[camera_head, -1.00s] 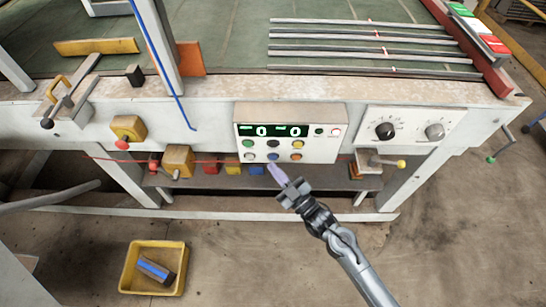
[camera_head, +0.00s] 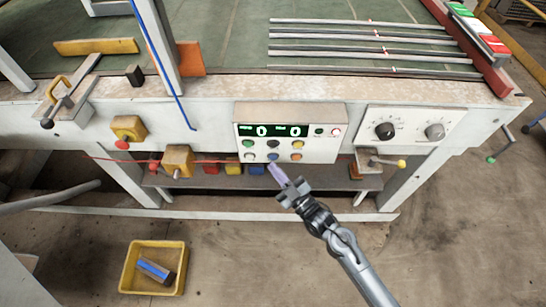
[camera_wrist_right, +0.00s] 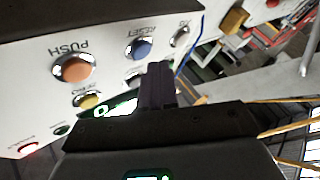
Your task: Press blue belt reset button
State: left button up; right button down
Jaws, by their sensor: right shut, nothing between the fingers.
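The blue reset button (camera_head: 273,156) is in the lower row of the white control panel (camera_head: 322,155), between a white and an orange button. It also shows in the right wrist view (camera_wrist_right: 138,48), upside down under its RESET label. My right gripper (camera_head: 277,172) is shut and empty, with its tips just below the blue button in the head view. In the right wrist view its dark fingers (camera_wrist_right: 158,84) point at the panel, close to the blue button; I see no contact. My left gripper is not in view.
An orange PUSH button (camera_wrist_right: 76,68) sits beside the blue one, with other buttons close by. Two dials (camera_head: 386,131) are on the plate to the right. A yellow bin (camera_head: 182,270) stands on the floor. The floor at the right is mostly clear.

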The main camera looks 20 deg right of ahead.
jog(key=shift+w+d, duration=0.1)
jog(key=shift+w, duration=0.15)
jog(key=shift+w, duration=0.15)
jog(key=shift+w+d, duration=0.2)
jog(key=shift+w, duration=0.15)
dwell(0.8)
jog(key=shift+s, duration=0.2)
jog(key=shift+s+a+p, duration=0.3)
jog(key=shift+s+p, duration=0.15)
jog(key=shift+s, duration=0.1)
jog(key=shift+s+a+p, duration=0.35)
jog(key=shift+s+p, duration=0.05)
jog(key=shift+s, duration=0.35)
jog(key=shift+s+a+p, duration=0.3)
jog(key=shift+s+p, duration=0.15)
jog(key=shift+s, duration=0.35)
jog(key=shift+s+a+p, duration=0.35)
jog(key=shift+s+p, duration=0.05)
jog(key=shift+s, duration=0.35)
